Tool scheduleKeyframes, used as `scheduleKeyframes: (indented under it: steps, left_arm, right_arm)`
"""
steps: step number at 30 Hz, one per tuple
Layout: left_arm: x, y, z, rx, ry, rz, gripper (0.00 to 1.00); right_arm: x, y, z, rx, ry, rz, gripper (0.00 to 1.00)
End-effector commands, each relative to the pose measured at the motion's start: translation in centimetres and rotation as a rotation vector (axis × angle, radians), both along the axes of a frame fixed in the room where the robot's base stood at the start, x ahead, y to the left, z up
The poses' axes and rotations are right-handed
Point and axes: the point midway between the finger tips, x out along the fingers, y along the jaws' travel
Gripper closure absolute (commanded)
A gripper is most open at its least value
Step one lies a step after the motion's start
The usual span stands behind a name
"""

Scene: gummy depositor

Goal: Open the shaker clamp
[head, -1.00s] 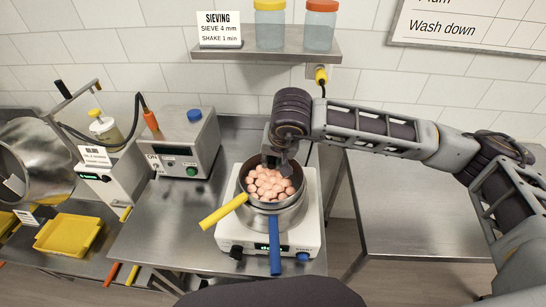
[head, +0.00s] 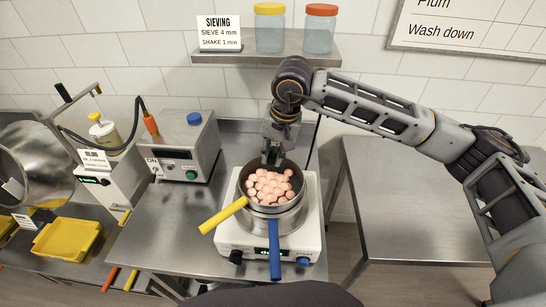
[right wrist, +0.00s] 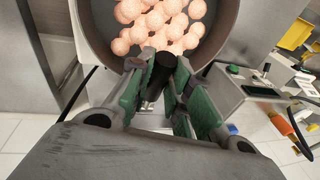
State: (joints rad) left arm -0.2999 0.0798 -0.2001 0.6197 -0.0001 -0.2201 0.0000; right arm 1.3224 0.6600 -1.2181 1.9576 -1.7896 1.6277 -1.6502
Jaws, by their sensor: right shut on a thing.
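A white shaker (head: 228,232) stands on the steel table with stacked round pans (head: 298,208) on top. The upper one holds several pinkish balls (head: 268,186). A yellow handle (head: 222,215) points left and a blue handle (head: 275,250) points to the front. My right gripper (head: 272,153) is at the back rim of the pans, pointing down. In the right wrist view its green-padded fingers are shut on a black grip (right wrist: 162,68) with a metal part below, seemingly the clamp lever. The rest of the clamp is hidden behind the pans and fingers. My left gripper is not in view.
A grey control box (head: 190,150) with a blue knob stands behind left of the shaker. A metal drum (head: 38,160) and a yellow tray (head: 68,238) are further left. A shelf (head: 262,52) with two jars hangs above. The right table (head: 420,205) is bare.

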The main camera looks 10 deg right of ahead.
Motion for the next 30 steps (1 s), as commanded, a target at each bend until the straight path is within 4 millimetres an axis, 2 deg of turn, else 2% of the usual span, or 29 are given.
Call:
scheduleKeyframes:
  steps: [15, 30]
  left_arm:
    - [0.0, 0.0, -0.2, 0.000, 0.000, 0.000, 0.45]
    - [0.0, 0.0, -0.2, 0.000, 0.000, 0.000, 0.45]
  right_arm:
    - [1.6, -0.3, 2.3, 0.053, 0.257, -0.002, 1.00]
    - [2.2, -0.4, 3.0, 0.071, 0.344, -0.002, 1.00]
